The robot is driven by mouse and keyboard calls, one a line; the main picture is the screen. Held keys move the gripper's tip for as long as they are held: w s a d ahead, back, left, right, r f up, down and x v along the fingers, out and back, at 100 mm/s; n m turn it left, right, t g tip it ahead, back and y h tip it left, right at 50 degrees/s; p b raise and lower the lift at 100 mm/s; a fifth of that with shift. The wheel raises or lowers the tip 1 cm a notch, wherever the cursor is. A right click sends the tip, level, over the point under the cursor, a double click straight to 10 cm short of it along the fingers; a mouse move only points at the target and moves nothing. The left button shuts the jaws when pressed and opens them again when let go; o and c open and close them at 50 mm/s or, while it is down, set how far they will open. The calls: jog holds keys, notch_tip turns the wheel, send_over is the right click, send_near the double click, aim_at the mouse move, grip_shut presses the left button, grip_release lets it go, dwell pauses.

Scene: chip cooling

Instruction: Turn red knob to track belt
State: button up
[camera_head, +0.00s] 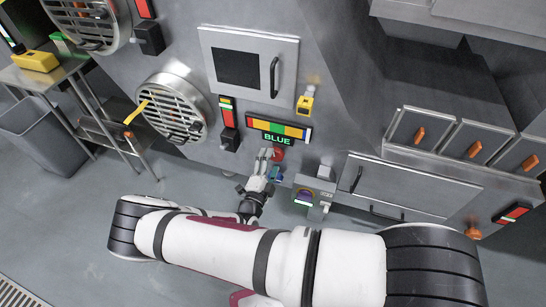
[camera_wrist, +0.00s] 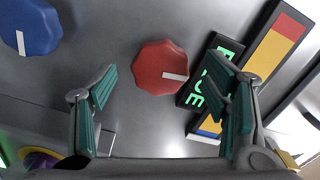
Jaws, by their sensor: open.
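The red knob (camera_wrist: 160,67) is on the grey panel, and its white pointer mark points right. In the wrist view it lies between my gripper's (camera_wrist: 162,74) spread, green-padded fingers, which look apart from it. In the head view the red knob (camera_head: 279,155) is small, just beyond my gripper (camera_head: 267,157). A multicoloured strip (camera_wrist: 262,65) lies beside a black display (camera_wrist: 209,73) with green letters. In the head view the display (camera_head: 277,140) reads BLUE, under the coloured strip (camera_head: 280,128).
A blue knob (camera_wrist: 30,27) is at upper left in the wrist view. A grey box with a purple dial (camera_head: 309,195) stands right of my gripper. A round grille (camera_head: 172,110) and a handled door (camera_head: 250,65) are on the panel. A bin (camera_head: 45,135) stands left.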

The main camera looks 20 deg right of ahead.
jog(key=v, duration=0.8)
jog(key=shift+s+a, duration=0.2)
jog(key=shift+s, duration=0.1)
jog(key=shift+r, duration=0.1)
